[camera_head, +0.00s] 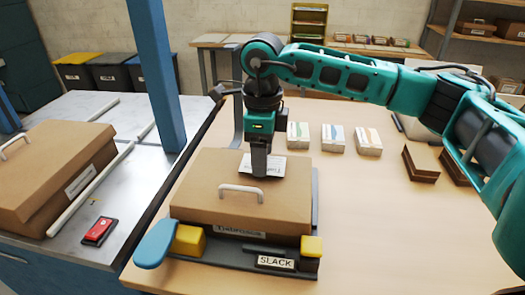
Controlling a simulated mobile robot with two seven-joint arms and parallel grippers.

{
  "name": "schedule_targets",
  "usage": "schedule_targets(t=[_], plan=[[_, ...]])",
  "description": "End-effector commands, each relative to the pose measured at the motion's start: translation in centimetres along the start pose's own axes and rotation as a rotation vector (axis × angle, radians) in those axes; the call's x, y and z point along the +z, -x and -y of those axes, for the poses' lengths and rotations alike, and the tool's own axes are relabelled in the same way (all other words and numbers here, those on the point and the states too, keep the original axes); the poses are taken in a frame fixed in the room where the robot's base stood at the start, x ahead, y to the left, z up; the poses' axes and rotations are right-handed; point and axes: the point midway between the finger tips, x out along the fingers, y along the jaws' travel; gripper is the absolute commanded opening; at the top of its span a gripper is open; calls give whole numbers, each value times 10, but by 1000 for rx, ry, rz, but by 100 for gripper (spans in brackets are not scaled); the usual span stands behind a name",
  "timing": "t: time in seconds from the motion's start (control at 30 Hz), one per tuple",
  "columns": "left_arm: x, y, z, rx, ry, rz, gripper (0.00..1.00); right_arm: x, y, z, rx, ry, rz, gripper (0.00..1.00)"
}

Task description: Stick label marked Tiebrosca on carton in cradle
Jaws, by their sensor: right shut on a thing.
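A brown carton (205,185) with a white handle (241,192) sits in the dark cradle (225,252), which has yellow blocks at its front corners. A name strip on the carton's front face (240,232) is too small to read surely. My right gripper (259,172) points down over the far part of the carton's top. It is shut on a white label (274,169) with partly hidden print. The label lies at or just above the top; I cannot tell whether it touches. My left gripper is not in view.
A blue lever (156,243) and a plate reading SLACK (276,262) are at the cradle's front. Small white boxes (333,138) and brown trays (421,162) stand behind right. A blue post (155,75), another carton (50,165) and a red switch (98,231) are left.

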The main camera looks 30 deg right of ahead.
Motion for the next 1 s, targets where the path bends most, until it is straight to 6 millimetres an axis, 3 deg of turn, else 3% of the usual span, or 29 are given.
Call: schedule_targets(t=[0.43, 0.47, 0.73, 0.93, 1.0], plan=[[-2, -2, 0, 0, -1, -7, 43, 1, 0, 0, 0, 0, 0, 34], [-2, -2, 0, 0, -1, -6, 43, 1, 0, 0, 0, 0, 0, 64], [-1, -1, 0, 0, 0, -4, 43, 1, 0, 0, 0, 0, 0, 90], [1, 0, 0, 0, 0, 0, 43, 1, 0, 0, 0, 0, 0, 93], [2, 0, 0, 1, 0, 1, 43, 1, 0, 0, 0, 0, 0, 100]])
